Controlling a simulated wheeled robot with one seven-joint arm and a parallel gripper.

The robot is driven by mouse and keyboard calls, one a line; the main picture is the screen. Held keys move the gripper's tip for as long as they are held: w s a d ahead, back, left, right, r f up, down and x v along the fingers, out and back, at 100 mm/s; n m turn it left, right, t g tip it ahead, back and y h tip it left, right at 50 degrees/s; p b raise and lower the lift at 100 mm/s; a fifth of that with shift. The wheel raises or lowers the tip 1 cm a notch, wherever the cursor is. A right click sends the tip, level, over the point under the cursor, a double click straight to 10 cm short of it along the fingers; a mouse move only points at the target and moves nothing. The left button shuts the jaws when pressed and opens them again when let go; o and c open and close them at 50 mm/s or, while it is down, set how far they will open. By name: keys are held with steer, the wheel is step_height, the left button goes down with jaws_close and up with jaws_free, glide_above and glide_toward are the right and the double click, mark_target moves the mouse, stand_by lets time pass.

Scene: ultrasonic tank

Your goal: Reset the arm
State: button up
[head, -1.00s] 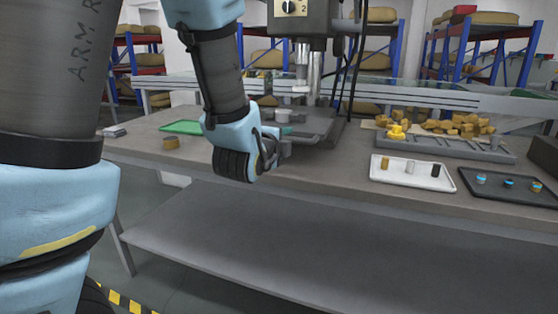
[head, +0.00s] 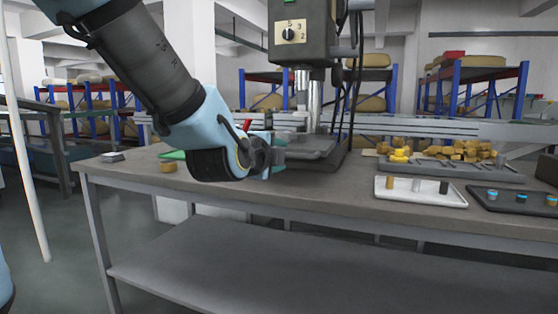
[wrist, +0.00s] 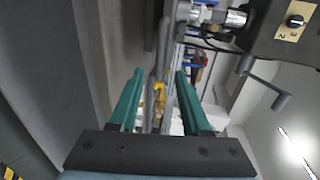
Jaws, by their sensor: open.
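My gripper (head: 278,156) is in front of the grey machine, at the height of its flat plate, near the front edge of the workbench (head: 330,192). In the wrist view my gripper (wrist: 158,100) shows two green fingers spread apart with nothing between them. The grey machine (head: 303,40) with a dial stands behind my gripper, and part of its base is hidden by my arm. The machine's head also shows at the upper right of the wrist view (wrist: 285,35).
A white tray (head: 455,199) with several small cylinders and a dark tray (head: 518,208) lie at the right of the workbench. Yellow-brown pieces (head: 465,150) lie behind the trays. The lower shelf (head: 300,262) is bare.

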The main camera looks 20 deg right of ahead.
stand_by(0.3)
steer(key=w+a+f+n+g+y, duration=0.2)
steer(key=a+f+n+y, duration=0.1)
steer(key=a+f+n, duration=0.4)
steer(key=w+a+f+n+g+y, duration=0.2)
steer(key=a+f+n+y, duration=0.2)
steer(key=a+f+n, duration=0.4)
steer(key=s+a+f+n+g+y, duration=0.25)
steer(key=s+a+n, duration=0.2)
steer(key=a, duration=0.35)
steer(key=s+a+f+n+g+y, duration=0.1)
steer(key=s+a+f+n+g, duration=0.25)
steer(key=a+n, duration=0.35)
step_height(320, 180, up, 20)
steer(key=m+p, duration=0.1)
steer(key=p, duration=1.9)
steer(key=shift+a+f, duration=0.15)
steer(key=shift+a, duration=0.1)
steer(key=shift+w, duration=0.1)
